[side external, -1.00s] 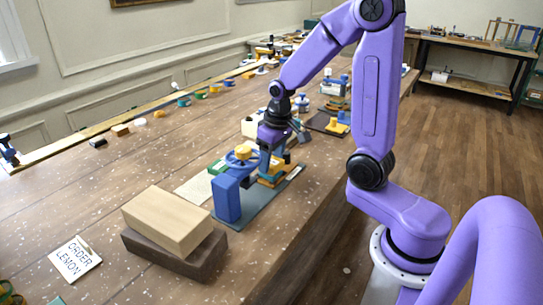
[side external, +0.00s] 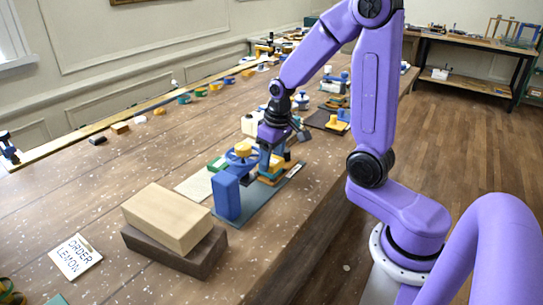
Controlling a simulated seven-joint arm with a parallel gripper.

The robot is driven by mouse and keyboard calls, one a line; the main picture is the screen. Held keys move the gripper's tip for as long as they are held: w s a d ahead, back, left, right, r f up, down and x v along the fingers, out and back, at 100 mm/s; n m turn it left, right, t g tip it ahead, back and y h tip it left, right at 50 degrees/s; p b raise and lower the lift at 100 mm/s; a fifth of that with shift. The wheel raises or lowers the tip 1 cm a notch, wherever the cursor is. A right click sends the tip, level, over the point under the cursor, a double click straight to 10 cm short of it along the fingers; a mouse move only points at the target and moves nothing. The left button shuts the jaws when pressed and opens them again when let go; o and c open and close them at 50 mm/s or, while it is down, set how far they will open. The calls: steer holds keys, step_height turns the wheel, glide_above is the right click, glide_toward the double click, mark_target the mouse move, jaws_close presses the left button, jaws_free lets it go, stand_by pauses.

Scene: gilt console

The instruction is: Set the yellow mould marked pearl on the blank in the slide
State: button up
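My gripper (side external: 272,148) points down over the press-like fixture on the near half of the table. Its fingertips are partly hidden behind the fixture, so I cannot tell whether they are open or shut, or on what. The fixture has a blue block (side external: 227,196), a blue wheel with a yellow knob (side external: 243,149), and a grey-blue base plate (side external: 256,212). Another yellow piece (side external: 338,123) stands on a dark mat farther back. No pearl marking is readable, and I cannot make out the slide's blank.
A pale wooden block (side external: 167,218) lies on a dark brown block (side external: 178,254) in front. A card reading "ORDER LEMON" (side external: 75,257) lies at the left. A pale sheet (side external: 193,187) and a green piece (side external: 217,165) lie beside the fixture. Several small coloured pieces line the rear rail.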

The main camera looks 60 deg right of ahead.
steer(key=o, duration=0.5)
steer(key=s+r, duration=0.1)
steer(key=r, duration=1)
steer(key=s+r, duration=0.1)
steer(key=r, duration=0.5)
steer(key=shift+s+r, duration=0.1)
steer(key=shift+s, duration=0.2)
steer(key=s+a+f+n+g, duration=0.1)
steer(key=s+a+f+n, duration=0.5)
steer(key=a, duration=0.3)
steer(key=s+a+f+n, duration=0.1)
steer(key=s+f+n, duration=0.1)
steer(key=s, duration=0.2)
steer(key=s+a+f+n, duration=0.1)
steer(key=s+f+n, duration=0.1)
steer(key=s, duration=0.3)
steer(key=s+f+n, duration=0.2)
steer(key=s, duration=0.3)
steer(key=shift+a+f+n+g, duration=0.3)
steer(key=shift+a, duration=0.1)
